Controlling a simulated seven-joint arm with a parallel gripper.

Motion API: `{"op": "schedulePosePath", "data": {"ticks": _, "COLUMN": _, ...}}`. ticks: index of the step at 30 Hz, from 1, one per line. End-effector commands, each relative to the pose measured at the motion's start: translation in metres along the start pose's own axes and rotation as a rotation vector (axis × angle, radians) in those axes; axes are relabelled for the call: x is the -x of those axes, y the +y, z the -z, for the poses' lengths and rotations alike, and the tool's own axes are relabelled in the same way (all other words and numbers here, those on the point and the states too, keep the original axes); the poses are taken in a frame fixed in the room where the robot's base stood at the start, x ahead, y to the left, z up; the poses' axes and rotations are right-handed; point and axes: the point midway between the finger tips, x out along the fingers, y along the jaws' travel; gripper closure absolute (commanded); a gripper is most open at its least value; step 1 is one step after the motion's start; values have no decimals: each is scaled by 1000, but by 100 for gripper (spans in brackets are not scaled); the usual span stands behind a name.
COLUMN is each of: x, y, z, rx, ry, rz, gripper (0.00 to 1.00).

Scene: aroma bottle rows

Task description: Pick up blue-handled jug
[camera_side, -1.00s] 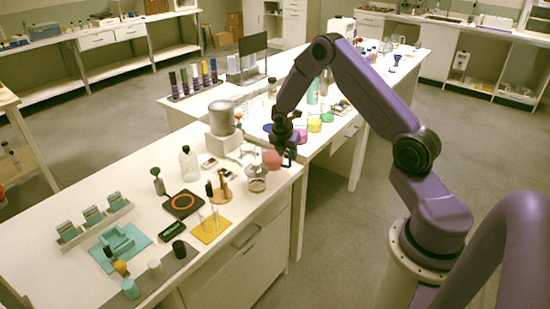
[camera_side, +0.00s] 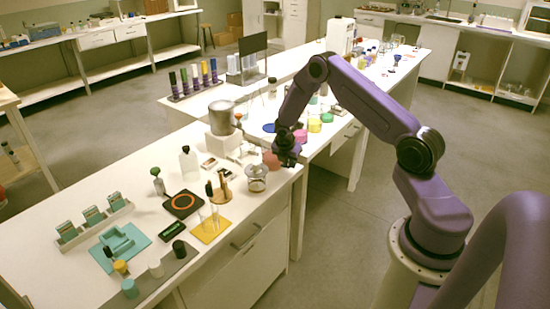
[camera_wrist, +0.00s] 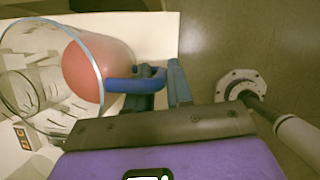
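The jug (camera_wrist: 20,88) is clear glass, with its round rim at the left of the wrist view. A pink-red rounded shape (camera_wrist: 82,72) shows through its glass. The blue handle (camera_wrist: 125,85) sticks out towards my fingers. My gripper (camera_wrist: 163,88) is at the handle's outer end, one finger on each side, with a narrow gap visible at the right finger. Part of the near finger is hidden by the handle. In the side view my gripper (camera_side: 286,155) is low at the bench's right edge, beside the pink-red shape (camera_side: 271,160); the handle cannot be made out there.
A glass vessel (camera_side: 257,180) stands just left of my gripper. A white device with a grey cylinder (camera_side: 222,120) is behind it. Beakers with yellow (camera_side: 314,124) and green contents stand farther back.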

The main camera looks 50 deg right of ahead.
Motion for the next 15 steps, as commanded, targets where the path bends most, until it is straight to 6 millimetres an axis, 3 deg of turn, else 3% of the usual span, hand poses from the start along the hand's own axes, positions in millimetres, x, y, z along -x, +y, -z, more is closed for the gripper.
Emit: {"op": "schedulePosePath", "data": {"ticks": 15, "x": 0, "y": -1, "z": 0, "rx": 0, "ry": 0, "rz": 3, "gripper": 100}}
